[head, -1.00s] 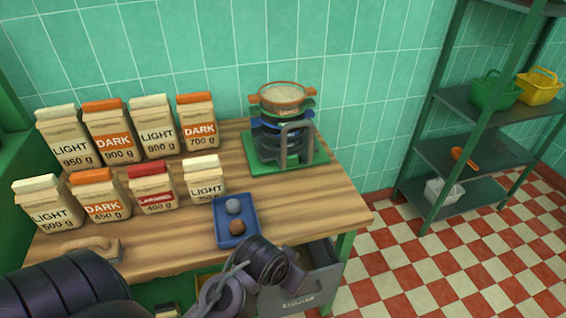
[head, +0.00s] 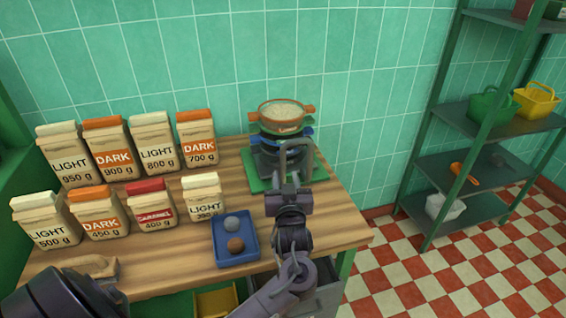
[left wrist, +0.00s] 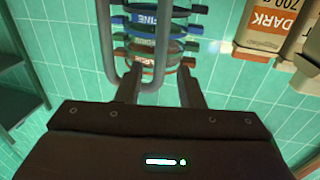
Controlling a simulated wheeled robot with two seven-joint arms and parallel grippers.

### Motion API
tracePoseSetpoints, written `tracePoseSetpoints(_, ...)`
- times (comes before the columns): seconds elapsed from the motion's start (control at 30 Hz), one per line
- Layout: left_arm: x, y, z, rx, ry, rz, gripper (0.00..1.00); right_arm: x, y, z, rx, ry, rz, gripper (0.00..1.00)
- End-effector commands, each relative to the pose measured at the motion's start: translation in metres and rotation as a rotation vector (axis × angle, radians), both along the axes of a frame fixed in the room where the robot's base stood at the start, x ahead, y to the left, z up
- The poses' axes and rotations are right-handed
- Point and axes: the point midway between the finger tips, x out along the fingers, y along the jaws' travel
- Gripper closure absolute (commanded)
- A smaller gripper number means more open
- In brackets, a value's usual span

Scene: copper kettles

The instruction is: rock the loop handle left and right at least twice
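The grey loop handle (head: 297,143) stands upright at the front of a sieve stack on a green base (head: 256,186). In the left wrist view the loop (left wrist: 104,40) is left of centre, with its bend by the left finger. My left gripper (head: 290,174) is right in front of the loop, pointing at it. In the left wrist view its two fingers (left wrist: 160,88) are apart, with nothing clearly held between them. I cannot tell whether a finger touches the loop. The stack has a copper-coloured top sieve (head: 282,112) above a green and a blue ring. My right gripper is not in view.
Several coffee bags (head: 130,215) stand in two rows on the left of the wooden table (head: 180,262). A blue tray (head: 222,256) with two balls lies near the front edge, left of my arm. A green shelf rack (head: 450,115) stands on the right.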

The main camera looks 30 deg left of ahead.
Motion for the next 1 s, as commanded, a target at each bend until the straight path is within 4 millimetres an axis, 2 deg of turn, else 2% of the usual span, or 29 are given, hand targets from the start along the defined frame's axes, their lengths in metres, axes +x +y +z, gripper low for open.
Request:
tracePoseSetpoints(0.4,0.048,0.038,0.002,0.003,-0.002,0.001,0.66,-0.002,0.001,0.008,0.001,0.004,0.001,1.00)
tracePoseSetpoints(0.6,0.057,0.046,0.001,0.001,-0.002,0.001,0.66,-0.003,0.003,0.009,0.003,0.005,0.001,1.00)
tracePoseSetpoints(0.8,0.057,0.046,0.001,0.001,-0.001,0.000,0.66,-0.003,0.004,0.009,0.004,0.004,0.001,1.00)
tracePoseSetpoints(0.83,0.057,0.046,0.001,0.001,-0.001,0.000,0.67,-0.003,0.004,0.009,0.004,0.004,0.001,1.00)
tracePoseSetpoints(1.0,0.057,0.045,0.000,0.001,-0.001,0.000,0.89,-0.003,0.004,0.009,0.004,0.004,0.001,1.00)
